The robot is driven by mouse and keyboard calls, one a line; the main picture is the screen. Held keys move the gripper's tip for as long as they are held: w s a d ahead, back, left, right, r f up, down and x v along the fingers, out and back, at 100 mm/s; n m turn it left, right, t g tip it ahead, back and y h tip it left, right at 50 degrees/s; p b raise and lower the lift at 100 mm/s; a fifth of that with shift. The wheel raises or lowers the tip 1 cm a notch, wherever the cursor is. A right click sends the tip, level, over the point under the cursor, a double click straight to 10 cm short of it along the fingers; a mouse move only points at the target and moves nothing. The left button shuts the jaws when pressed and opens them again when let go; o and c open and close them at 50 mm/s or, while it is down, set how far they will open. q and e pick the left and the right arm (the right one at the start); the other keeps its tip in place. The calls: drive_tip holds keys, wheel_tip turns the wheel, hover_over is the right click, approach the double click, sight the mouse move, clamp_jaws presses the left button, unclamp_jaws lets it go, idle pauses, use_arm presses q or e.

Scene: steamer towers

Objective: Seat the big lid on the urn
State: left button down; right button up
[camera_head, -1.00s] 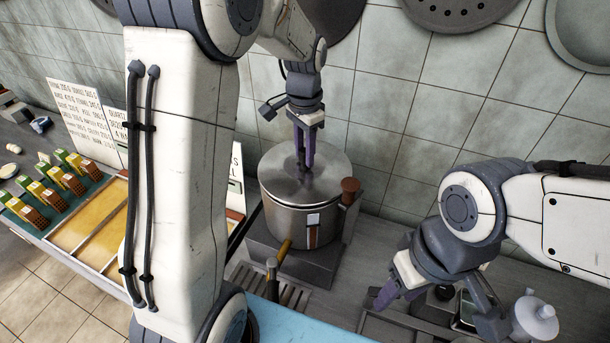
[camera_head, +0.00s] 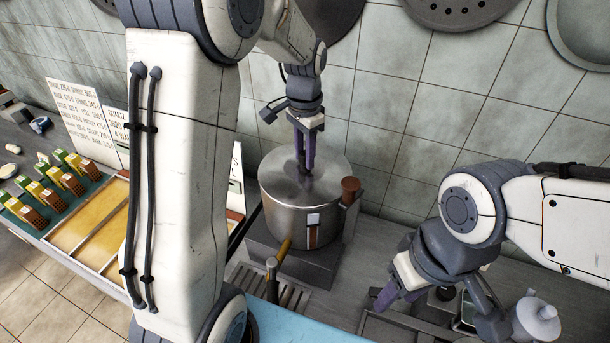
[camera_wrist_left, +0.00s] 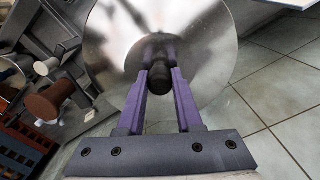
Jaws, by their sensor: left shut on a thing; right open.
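The urn (camera_head: 292,213) is a large steel pot with a yellow-handled tap and a brown side handle, standing on a dark block. The big lid (camera_head: 284,174) is a shiny round metal disc lying over the urn's mouth. It fills the upper middle of the left wrist view (camera_wrist_left: 205,65). My left gripper (camera_head: 304,168) points down over the lid, its purple fingers shut on the lid's dark knob (camera_wrist_left: 158,80). Whether the lid's rim sits fully on the urn cannot be told. My right gripper (camera_head: 425,305) is open and empty at the lower right, apart from the urn.
A drip grate (camera_head: 292,297) lies before the urn. A white lidded pot (camera_head: 535,318) stands at the lower right. Several yellow and brown packets (camera_head: 62,178) and a sectioned tray (camera_head: 85,235) are at the left. The tiled wall stands close behind the urn.

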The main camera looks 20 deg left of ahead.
sight(304, 153)
use_arm(q)
drive_tip(key=shift+f, duration=0.15)
drive_tip(key=c, duration=0.5)
unclamp_jaws()
drive_tip(key=shift+r+b, duration=0.3)
drive_tip(key=shift+r, duration=0.15)
wheel_tip(304, 153, up, 10)
drive_tip(key=shift+f+b, duration=0.2)
drive_tip(key=shift+b, duration=0.8)
